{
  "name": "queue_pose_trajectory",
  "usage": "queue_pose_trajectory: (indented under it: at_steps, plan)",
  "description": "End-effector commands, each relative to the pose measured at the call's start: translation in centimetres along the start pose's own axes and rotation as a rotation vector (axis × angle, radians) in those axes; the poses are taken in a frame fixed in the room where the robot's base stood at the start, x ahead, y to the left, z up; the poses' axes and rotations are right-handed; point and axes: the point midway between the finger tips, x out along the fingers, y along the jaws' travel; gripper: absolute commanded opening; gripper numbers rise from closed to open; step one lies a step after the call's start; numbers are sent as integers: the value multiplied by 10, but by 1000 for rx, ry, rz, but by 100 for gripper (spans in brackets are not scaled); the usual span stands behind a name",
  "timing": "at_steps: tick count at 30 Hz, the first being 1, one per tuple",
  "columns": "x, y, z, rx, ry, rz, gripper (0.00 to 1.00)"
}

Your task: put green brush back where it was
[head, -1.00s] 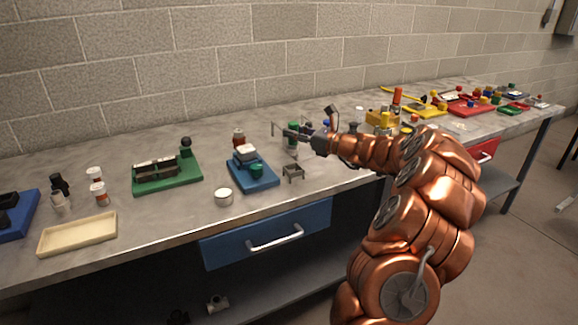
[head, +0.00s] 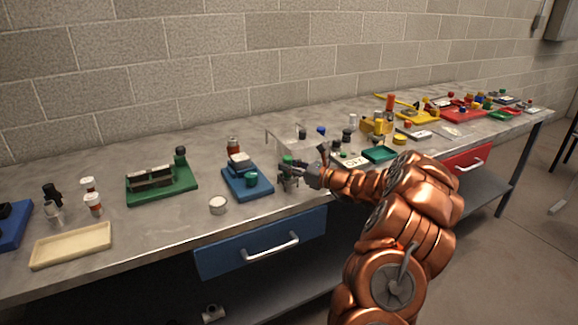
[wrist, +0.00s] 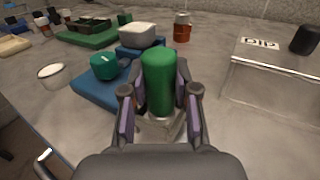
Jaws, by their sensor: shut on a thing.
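The green brush (wrist: 158,80) shows in the wrist view as a rounded green cylinder, upright between the two fingers of my gripper (wrist: 159,97). My gripper is shut on it. A small grey metal stand (wrist: 165,130) shows just below the brush, partly hidden by the fingers and palm. In the head view, the brush (head: 287,159) and my gripper (head: 292,169) are over the spot of that stand, right of the blue tray. I cannot tell whether the brush rests in the stand or is just above it.
The blue tray (head: 235,190) holds a white box and a green cup, close to the left of my gripper. A clear stand (wrist: 262,85) with a label is to the right. A white round jar (head: 218,204) is near the front edge. Bare worktop lies between.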

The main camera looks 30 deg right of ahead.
Motion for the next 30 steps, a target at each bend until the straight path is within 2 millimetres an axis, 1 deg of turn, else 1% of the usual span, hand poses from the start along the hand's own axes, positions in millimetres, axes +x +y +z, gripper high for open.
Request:
queue_pose_trajectory:
  at_steps: [3,4,11,23,26,30]
  plan:
    - [0,0,-2,0,-1,0,0]
    - [0,0,-3,0,-1,0,30]
    - [0,0,-2,0,-1,0,54]
    - [-1,0,1,0,0,0,55]
    - [-13,-1,0,1,0,-2,55]
    - [-38,-2,-1,0,-1,-4,55]
